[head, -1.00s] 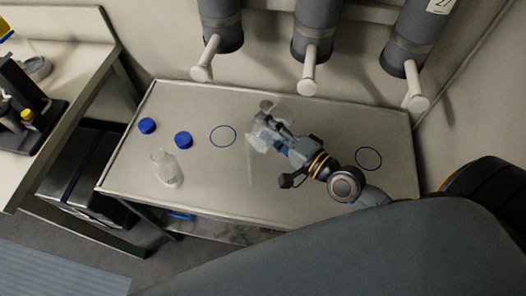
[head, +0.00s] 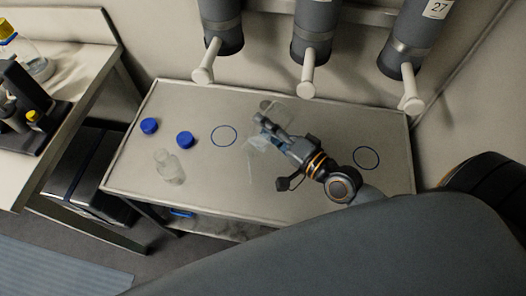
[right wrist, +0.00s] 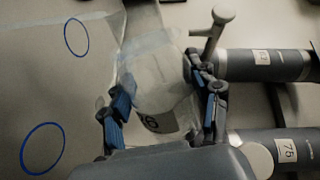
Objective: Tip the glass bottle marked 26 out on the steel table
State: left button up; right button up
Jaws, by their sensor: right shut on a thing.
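My right gripper (head: 268,128) is shut on a clear glass bottle (head: 283,112) above the steel table (head: 215,192). In the right wrist view, the bottle (right wrist: 160,80) sits between both fingers of the right gripper (right wrist: 165,102). Its dark-printed label, partly cut off by my wrist, seems to read 26. The bottle is tilted, and a faint clear streak hangs down below it in the head view, perhaps liquid. The gripper hides part of the bottle, and I cannot make out its mouth clearly. My left gripper is not in view.
Another clear bottle (head: 169,167) stands at the table's left front, near two blue caps (head: 149,126) (head: 184,139). Grey cylinders with pale spouts (head: 308,75) hang over the back edge. A bench (head: 75,75) stands left.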

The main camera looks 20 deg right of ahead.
jog(key=shift+r, duration=0.1)
jog(key=shift+s+a+r+n+p, duration=0.15)
jog(key=shift+r+n+p, duration=0.35)
jog(key=shift+p, duration=0.3)
jog(key=shift+a+n+p, duration=0.15)
jog(key=shift+n+p, duration=0.15)
dwell(0.3)
jog(key=f+m+b, duration=0.2)
jog(key=shift+d+f+m, duration=0.15)
jog(key=shift+d+m, duration=0.15)
jog(key=shift+d, duration=0.1)
jog(key=shift+w+d+f+m+b, duration=0.15)
jog(key=shift+w+m+b, duration=0.1)
jog(key=shift+m+b, duration=0.15)
